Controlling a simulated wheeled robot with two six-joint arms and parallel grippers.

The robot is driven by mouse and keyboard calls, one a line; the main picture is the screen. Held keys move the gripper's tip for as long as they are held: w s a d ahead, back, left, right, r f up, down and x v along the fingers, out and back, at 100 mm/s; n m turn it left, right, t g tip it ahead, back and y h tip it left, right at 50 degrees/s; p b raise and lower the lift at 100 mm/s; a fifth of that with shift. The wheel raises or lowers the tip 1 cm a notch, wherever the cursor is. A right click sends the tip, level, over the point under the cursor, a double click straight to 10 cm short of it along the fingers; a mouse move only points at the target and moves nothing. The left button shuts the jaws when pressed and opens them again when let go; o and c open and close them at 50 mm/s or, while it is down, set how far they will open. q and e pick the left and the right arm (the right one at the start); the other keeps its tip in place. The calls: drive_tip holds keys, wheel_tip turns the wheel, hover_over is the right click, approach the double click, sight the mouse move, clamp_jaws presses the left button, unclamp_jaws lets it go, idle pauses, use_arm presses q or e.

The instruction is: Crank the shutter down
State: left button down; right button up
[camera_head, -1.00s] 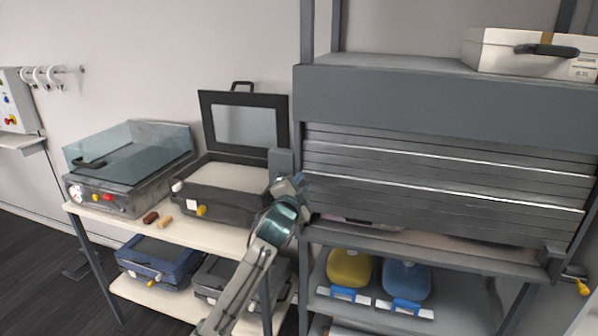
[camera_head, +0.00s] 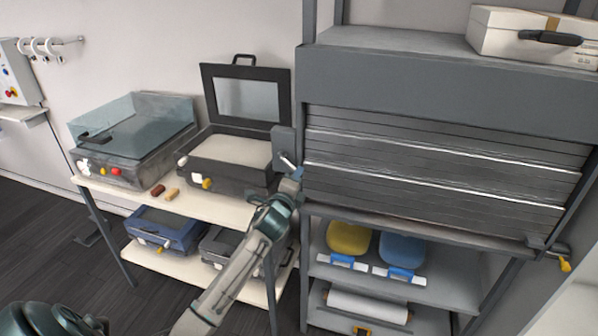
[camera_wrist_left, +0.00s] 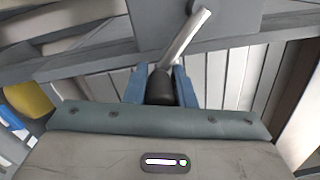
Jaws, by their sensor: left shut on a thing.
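The grey slatted shutter (camera_head: 440,165) hangs in the rack on the right in the head view, its lower edge close to the shelf under it. The crank box (camera_head: 284,147) is on the rack's left post, with a metal crank arm (camera_head: 288,160) coming out of it. My left gripper (camera_head: 296,176) is at the crank's end. In the left wrist view the blue fingers (camera_wrist_left: 159,88) are shut on the dark crank handle (camera_wrist_left: 160,87), and the metal arm (camera_wrist_left: 187,36) runs up and right from it. My right gripper is not in view.
A bench (camera_head: 150,199) with a clear-lidded case (camera_head: 135,140) and an open black case (camera_head: 230,155) stands left of the rack. Yellow (camera_head: 349,238) and blue (camera_head: 402,250) items sit on the lower shelf. A white case (camera_head: 532,38) is on top.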

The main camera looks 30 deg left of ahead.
use_arm(q)
drive_tip(key=shift+a+f+m, duration=0.15)
drive_tip(key=shift+f+m, duration=0.05)
drive_tip(key=shift+m, duration=0.2)
drive_tip(key=c, duration=1.2)
unclamp_jaws()
drive_tip(key=shift+s+f, duration=0.1)
drive_tip(key=shift+s, duration=0.35)
drive_tip(key=b+v, duration=0.3)
drive_tip(key=v, duration=0.7)
